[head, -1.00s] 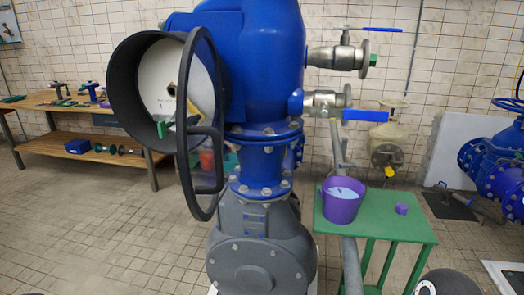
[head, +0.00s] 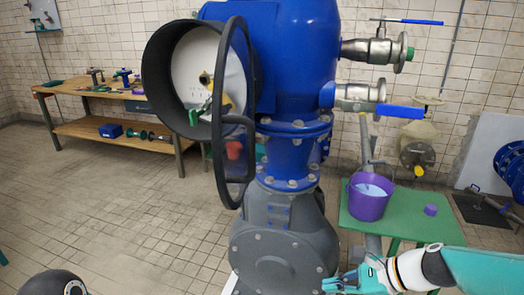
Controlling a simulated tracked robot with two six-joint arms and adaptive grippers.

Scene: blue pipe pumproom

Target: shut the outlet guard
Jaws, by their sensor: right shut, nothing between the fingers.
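The outlet guard (head: 219,140) is a round dark-rimmed door with a clear pane and a dark handle bar (head: 250,150). It stands open, seen nearly edge-on, at the right side of the dark round outlet housing (head: 160,130) on the blue pump (head: 290,60). Inside the housing are a pale plate and small brass and green fittings. My right gripper (head: 330,284) is low in the picture, beside the grey pump base, well below and right of the guard. Its fingers are shut and empty. My left gripper is not in view.
A green table (head: 400,222) with a purple bucket (head: 370,205) and a small purple block (head: 430,210) stands right of the pump. Valves with blue levers (head: 400,111) jut out above it. A wooden workbench (head: 95,88) is at the left. The tiled floor (head: 110,225) between is clear.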

